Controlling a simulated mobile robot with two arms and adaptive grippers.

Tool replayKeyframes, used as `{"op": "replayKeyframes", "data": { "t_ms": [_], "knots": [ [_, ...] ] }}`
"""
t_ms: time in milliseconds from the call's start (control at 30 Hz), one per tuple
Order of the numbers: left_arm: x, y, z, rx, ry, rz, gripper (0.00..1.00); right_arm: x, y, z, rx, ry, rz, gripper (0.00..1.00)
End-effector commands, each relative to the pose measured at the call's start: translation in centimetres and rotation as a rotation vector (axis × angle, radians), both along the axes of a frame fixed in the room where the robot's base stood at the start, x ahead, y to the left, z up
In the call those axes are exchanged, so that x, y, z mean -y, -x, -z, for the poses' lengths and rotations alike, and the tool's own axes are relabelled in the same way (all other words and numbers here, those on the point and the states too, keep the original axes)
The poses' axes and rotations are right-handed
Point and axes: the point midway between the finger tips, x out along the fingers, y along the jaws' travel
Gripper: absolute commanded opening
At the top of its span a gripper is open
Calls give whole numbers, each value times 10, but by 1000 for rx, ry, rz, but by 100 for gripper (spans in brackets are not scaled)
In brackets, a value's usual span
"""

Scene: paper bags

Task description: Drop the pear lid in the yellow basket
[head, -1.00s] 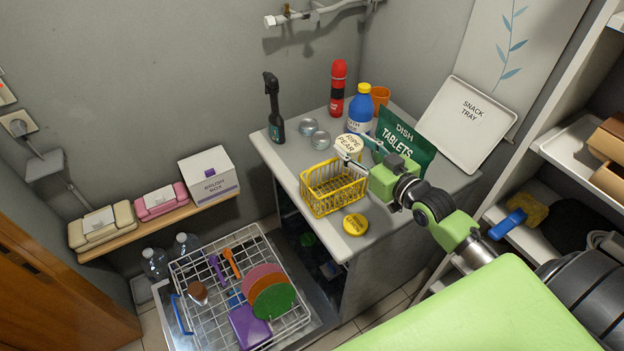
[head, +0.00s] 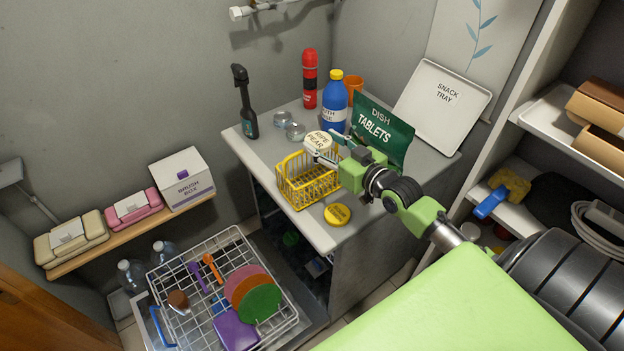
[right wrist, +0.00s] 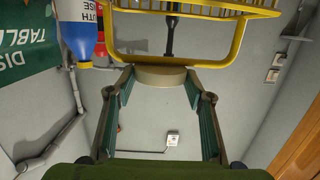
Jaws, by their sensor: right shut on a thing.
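The pear lid (head: 320,141) is a round cream disc marked "RIPE PEAR". My right gripper (head: 332,150) is shut on it and holds it raised, over the far side of the yellow basket. The yellow basket (head: 307,193) is a wire basket with a handle, standing on the grey counter. In the right wrist view, the lid (right wrist: 160,77) sits between the fingertips (right wrist: 160,88), and the basket's yellow wires (right wrist: 125,53) show just past it. Whether lid and basket touch cannot be told. My left gripper is not in view.
A yellow round lid (head: 337,214) lies by the basket at the counter's front edge. A dish rack (head: 170,312) is below left.

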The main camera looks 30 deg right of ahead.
Motion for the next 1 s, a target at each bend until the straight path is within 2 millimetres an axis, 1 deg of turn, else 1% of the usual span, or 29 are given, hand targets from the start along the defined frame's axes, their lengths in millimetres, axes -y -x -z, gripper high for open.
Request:
{"op": "replayKeyframes", "data": {
  "t_ms": [133,167,200,233,567,667,767,867,1000],
  "knots": [
    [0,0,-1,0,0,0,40,0,0,-1,1,0,0,37],
    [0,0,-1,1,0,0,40,0,0,-1,1,0,0,50],
    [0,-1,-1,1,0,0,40,0,0,-1,1,0,0,61],
    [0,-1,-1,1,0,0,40,0,0,-1,1,0,0,67],
    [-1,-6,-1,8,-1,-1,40,0,0,-1,0,0,0,67],
    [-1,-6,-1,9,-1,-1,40,0,4,-1,-1,1,0,67],
    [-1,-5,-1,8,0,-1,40,1,14,-2,-1,1,0,67],
    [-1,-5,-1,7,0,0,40,2,29,-4,-2,1,-1,67],
    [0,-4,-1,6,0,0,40,4,54,-7,-4,2,0,67]
  ]
}}
